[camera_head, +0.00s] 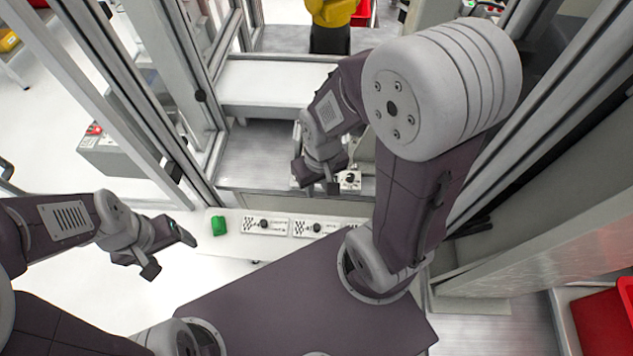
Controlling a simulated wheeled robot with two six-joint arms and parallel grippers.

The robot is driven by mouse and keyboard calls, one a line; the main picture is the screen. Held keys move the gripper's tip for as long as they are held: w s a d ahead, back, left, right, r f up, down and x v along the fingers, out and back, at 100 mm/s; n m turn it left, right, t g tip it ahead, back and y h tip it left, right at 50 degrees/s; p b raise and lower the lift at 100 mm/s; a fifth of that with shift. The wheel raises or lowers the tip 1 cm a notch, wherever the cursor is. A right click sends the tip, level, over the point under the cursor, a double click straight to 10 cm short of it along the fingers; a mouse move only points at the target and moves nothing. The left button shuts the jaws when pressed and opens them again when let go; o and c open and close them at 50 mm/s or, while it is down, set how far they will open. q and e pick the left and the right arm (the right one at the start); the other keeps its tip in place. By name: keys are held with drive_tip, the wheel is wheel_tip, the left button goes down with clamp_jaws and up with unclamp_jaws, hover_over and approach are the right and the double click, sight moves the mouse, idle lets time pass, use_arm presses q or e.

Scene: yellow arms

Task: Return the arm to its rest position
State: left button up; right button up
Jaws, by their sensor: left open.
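My left arm comes in from the left, and its gripper (172,252) is open and empty. It hangs over the white floor, left of the narrow white table. My right arm reaches forward over the middle. Its gripper (317,183) is farther off, at the front edge of the enclosure, with its fingers apart and nothing visible between them. A small light part with a dark knob (350,181) is just right of its right finger; whether they touch is unclear.
Metal frame posts (186,95) stand on the left. A white platform (270,84) lies inside the enclosure. A red bin (603,322) is at the lower right.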

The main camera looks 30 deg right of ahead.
drive_tip(key=shift+w+a+f+b, duration=0.1)
drive_tip(key=shift+w+f+b, duration=0.15)
drive_tip(key=shift+f+b, duration=0.65)
idle(0.6)
